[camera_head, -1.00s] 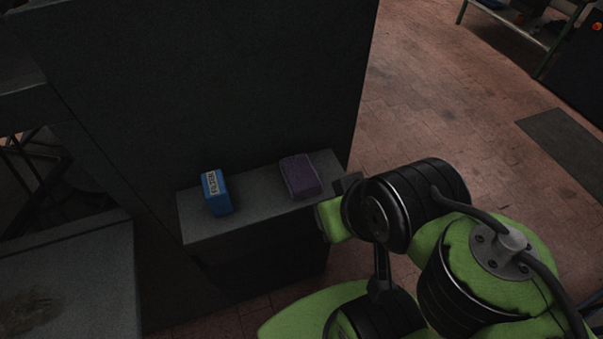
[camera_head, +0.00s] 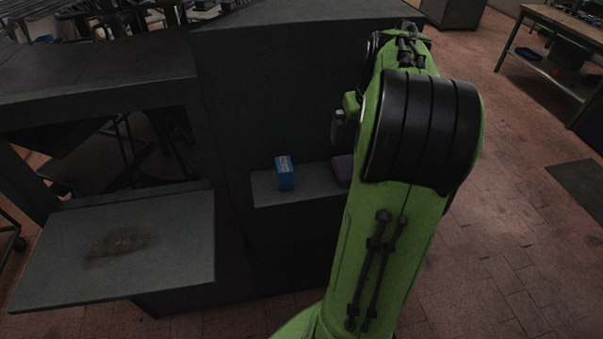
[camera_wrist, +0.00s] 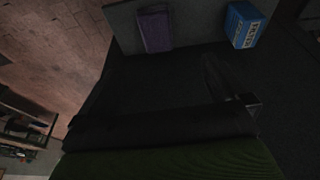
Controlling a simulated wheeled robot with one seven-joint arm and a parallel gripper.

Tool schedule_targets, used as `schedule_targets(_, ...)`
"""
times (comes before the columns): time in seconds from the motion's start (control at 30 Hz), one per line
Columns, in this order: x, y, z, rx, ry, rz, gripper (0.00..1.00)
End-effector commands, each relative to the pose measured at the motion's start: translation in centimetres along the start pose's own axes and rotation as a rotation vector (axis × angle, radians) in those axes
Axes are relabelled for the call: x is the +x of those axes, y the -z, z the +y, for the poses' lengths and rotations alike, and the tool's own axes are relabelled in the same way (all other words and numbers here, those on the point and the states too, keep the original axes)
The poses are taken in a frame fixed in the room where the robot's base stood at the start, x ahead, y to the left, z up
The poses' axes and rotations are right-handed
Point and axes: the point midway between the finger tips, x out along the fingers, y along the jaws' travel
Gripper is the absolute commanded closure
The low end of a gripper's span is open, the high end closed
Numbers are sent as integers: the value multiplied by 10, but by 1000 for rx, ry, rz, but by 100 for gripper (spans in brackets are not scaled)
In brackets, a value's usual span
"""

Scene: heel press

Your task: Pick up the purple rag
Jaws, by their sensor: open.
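The purple rag (camera_head: 343,168) is a folded block on a small grey shelf (camera_head: 265,192). In the head view my arm covers its right part. In the wrist view the whole purple rag (camera_wrist: 155,31) shows at the top, left of a blue box. My gripper (camera_head: 337,130) is open and apart from the rag, above it in the head view and mostly hidden behind my green arm. A dark part of the gripper also shows in the wrist view, with nothing seen held.
The blue box (camera_head: 285,174) with a printed label stands on the shelf left of the rag. A tall dark machine wall (camera_head: 270,100) rises behind the shelf. A stained grey plate (camera_head: 170,270) juts out at left. Open brick floor lies at right, with a workbench (camera_head: 560,25) beyond.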

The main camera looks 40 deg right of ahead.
Motion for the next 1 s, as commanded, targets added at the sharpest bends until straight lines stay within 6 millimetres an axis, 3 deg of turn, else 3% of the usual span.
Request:
schedule_targets(0.07, 4, 1, 13, 18, 1, -4, 0)
schedule_targets(0.17, 21, 0, 14, 18, 3, -7, 0)
schedule_targets(0.5, 101, 0, 12, 16, 3, -7, 0)
schedule_targets(0.67, 119, 0, 12, 17, 2, -6, 0)
schedule_targets(0.83, 151, 0, 12, 18, 2, -7, 0)
schedule_targets(1.0, 162, 1, 12, 16, 0, -3, 0)
